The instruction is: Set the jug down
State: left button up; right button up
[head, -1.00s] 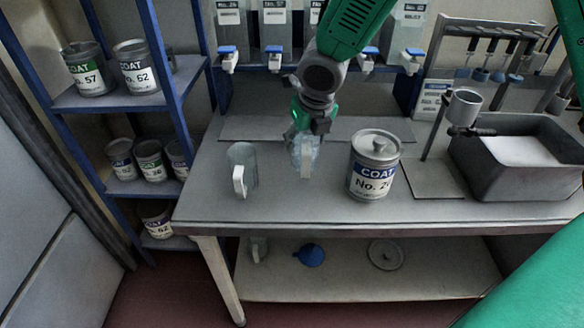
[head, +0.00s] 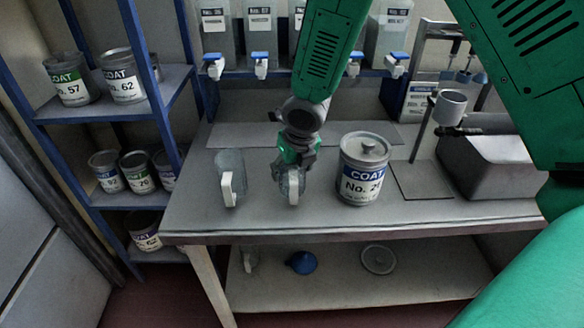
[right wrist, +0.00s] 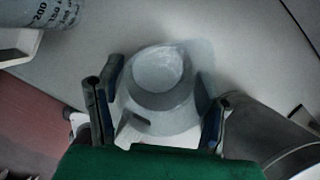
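A clear jug (head: 291,186) with a white handle is upright at the bench top, under my right gripper (head: 296,168). My left gripper is not in view.
A closed paint can (head: 363,170) stands close to the right of the jug. The bench (head: 260,222) also holds a grey tub (head: 495,178) and a cup on a stand (head: 450,105). A shelf (head: 120,108) with cans is at left; dispensers with blue taps line the back.

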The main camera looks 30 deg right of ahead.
jog(key=shift+a, duration=0.1)
jog(key=p+v, duration=0.2)
jog(key=v, duration=1)
jog(key=shift+r, duration=0.1)
dwell(0.3)
